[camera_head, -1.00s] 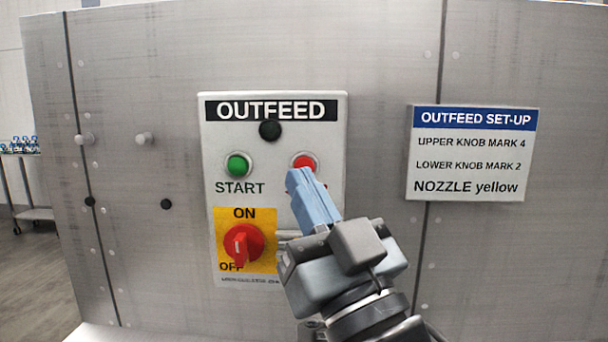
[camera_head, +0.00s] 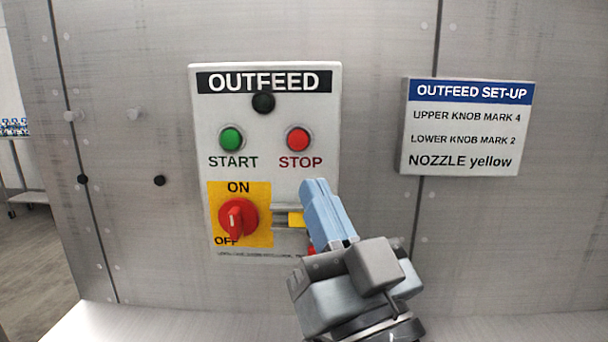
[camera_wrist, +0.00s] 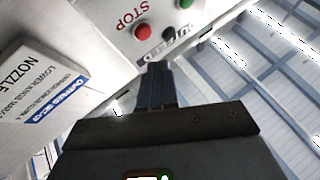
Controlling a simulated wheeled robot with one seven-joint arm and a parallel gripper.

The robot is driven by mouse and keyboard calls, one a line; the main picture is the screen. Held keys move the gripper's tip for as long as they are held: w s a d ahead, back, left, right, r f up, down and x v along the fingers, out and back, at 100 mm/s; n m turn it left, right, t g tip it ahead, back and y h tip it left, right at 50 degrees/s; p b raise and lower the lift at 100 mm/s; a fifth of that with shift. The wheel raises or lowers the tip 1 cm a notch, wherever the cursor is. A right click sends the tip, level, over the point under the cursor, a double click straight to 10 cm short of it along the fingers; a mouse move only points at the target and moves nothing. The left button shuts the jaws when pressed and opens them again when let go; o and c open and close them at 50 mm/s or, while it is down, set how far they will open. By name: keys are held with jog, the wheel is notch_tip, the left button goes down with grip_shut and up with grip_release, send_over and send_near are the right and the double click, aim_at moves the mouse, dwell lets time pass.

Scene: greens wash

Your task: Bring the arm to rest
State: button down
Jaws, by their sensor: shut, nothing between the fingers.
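My gripper (camera_head: 318,184) is shut and empty, with its blue fingers together and pointing up. In the head view it stands in front of the lower right of the OUTFEED panel (camera_head: 265,83), below the red STOP button (camera_head: 298,139). It covers part of a yellow piece (camera_head: 296,219) in a bracket beside the switch and most of a small red thing under it. In the wrist view the shut fingers (camera_wrist: 156,68) show below the red button (camera_wrist: 143,32). I cannot tell the exact gap between fingertips and panel.
The green START button (camera_head: 231,139) and the red rotary switch (camera_head: 238,218) on a yellow plate are left of my gripper. The OUTFEED SET-UP sign (camera_head: 460,127) is on the wall at right. Small pegs (camera_head: 134,114) stick out at left. A pale ledge (camera_head: 180,322) runs below.

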jog(key=s+d+f+m+g+h, duration=0.25)
jog(key=s+d+f+h, duration=0.2)
jog(key=s+f, duration=0.4)
jog(key=s+d+f+m+g+h, duration=0.1)
jog(key=s+d+f+m+h, duration=0.35)
jog(key=f, duration=0.75)
jog(key=s+d+f+n+g, duration=0.1)
jog(key=s+d+f, duration=0.1)
jog(key=s, duration=0.5)
jog(key=s+d+f+n+g, duration=0.1)
jog(key=s+d+f+g, duration=0.1)
jog(key=s+d, duration=0.3)
jog(key=s+d+f+n+g, duration=0.1)
jog(key=s+d+f, duration=0.2)
jog(key=s, duration=0.6)
jog(key=shift+d+h, duration=0.3)
jog(key=shift+d, duration=0.3)
jog(key=shift+s, duration=0.1)
